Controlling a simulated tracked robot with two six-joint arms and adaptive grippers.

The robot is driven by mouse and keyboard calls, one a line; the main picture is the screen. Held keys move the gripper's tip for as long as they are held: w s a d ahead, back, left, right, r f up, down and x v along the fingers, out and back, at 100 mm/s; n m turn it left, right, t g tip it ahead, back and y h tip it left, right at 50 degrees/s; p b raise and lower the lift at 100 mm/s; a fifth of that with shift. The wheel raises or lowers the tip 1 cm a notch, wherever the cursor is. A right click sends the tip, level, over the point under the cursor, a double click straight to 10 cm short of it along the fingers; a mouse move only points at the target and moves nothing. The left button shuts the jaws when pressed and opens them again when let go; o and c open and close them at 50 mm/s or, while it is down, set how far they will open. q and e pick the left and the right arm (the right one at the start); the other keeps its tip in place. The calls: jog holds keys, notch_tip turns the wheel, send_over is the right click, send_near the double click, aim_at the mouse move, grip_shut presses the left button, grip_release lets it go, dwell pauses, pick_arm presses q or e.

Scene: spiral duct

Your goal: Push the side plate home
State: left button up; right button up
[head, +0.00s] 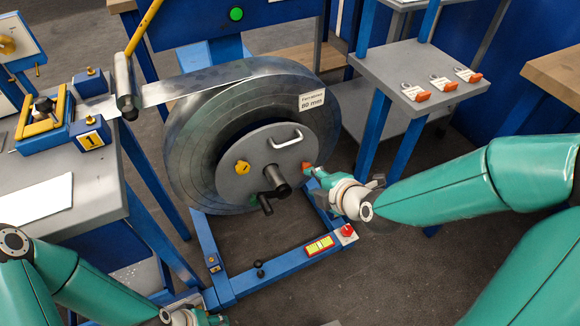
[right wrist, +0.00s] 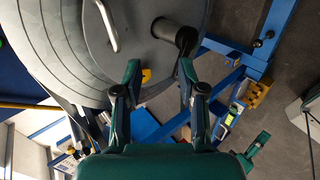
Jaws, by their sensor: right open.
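The side plate (head: 262,140) is a round grey disc on the face of the steel strip coil (head: 200,165). It has a pale bar handle (head: 286,138), a yellow knob (head: 242,167) and a dark central shaft (head: 276,180). I cannot tell whether a gap lies behind it. My right gripper (head: 312,177) is at the plate's right edge, by a small orange piece (head: 306,166). In the right wrist view the plate (right wrist: 140,45) lies beyond my open, empty fingers (right wrist: 158,75); contact is unclear. My left gripper (head: 195,318) is partly cut off at the bottom edge.
A blue floor frame (head: 255,283) carries the coil, with a red knob (head: 347,230) at front right. A grey table (head: 90,195) is at left. The strip runs left under a roller (head: 126,85).

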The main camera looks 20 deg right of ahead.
notch_tip(320, 180, up, 2)
jog(key=s+d+t+b, duration=0.15)
jog(key=t+b, duration=0.35)
jog(key=b, duration=0.8)
jog(key=p, duration=0.2)
send_near(290, 142)
jog(key=x, duration=0.3)
jog(key=b+x, duration=0.1)
jog(key=x, duration=0.3)
jog(key=b+x, duration=0.1)
jog(key=x, duration=0.2)
jog(key=shift+w+f, duration=0.1)
jog(key=shift+f, duration=0.3)
pick_arm(q)
notch_tip(290, 142, down, 15)
jog(key=shift+f, duration=0.2)
pick_arm(e)
grip_shut()
